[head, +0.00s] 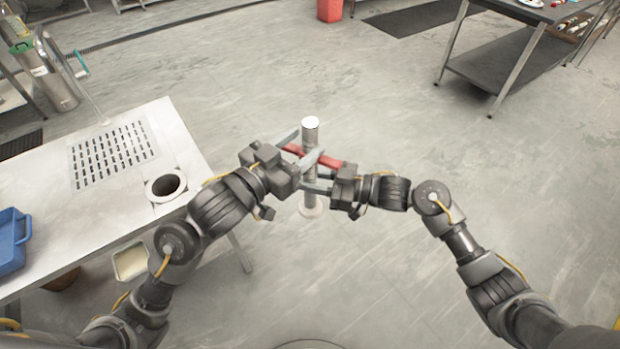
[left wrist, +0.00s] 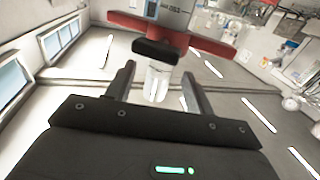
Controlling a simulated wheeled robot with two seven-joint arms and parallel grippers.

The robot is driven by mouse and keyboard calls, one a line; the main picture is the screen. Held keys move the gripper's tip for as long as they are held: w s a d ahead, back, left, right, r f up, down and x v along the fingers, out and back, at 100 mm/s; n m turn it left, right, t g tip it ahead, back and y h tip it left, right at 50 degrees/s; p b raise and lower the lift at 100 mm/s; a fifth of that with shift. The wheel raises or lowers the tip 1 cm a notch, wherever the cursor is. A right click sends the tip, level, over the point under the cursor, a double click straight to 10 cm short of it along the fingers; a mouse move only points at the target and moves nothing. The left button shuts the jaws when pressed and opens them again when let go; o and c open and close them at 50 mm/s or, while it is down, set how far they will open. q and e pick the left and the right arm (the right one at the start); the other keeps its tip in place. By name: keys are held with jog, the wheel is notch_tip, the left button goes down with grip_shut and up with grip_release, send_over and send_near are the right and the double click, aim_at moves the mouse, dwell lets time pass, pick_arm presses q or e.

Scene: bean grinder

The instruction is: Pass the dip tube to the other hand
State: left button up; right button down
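The dip tube (head: 311,134) is a grey metal cylinder with a pale top and a red crossbar (head: 328,161). It stands roughly upright between my two grippers, in front of the table. My left gripper (head: 299,148) is around its upper part with its fingers spread. In the left wrist view a pale lower piece of the tube (left wrist: 157,82) shows between the fingers, with gaps on both sides. My right gripper (head: 317,181) reaches in from the right, lower down, and is shut on the tube. Its fingertips are partly hidden.
A white table (head: 60,230) stands at the left with a slotted grate (head: 112,154), a round dark opening (head: 166,186) and a blue container (head: 11,241). A dark workbench (head: 510,60) stands at the back right. The floor around the tube is open.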

pick_arm(q)
jog(key=v, duration=0.7)
jog(key=shift+s, duration=0.2)
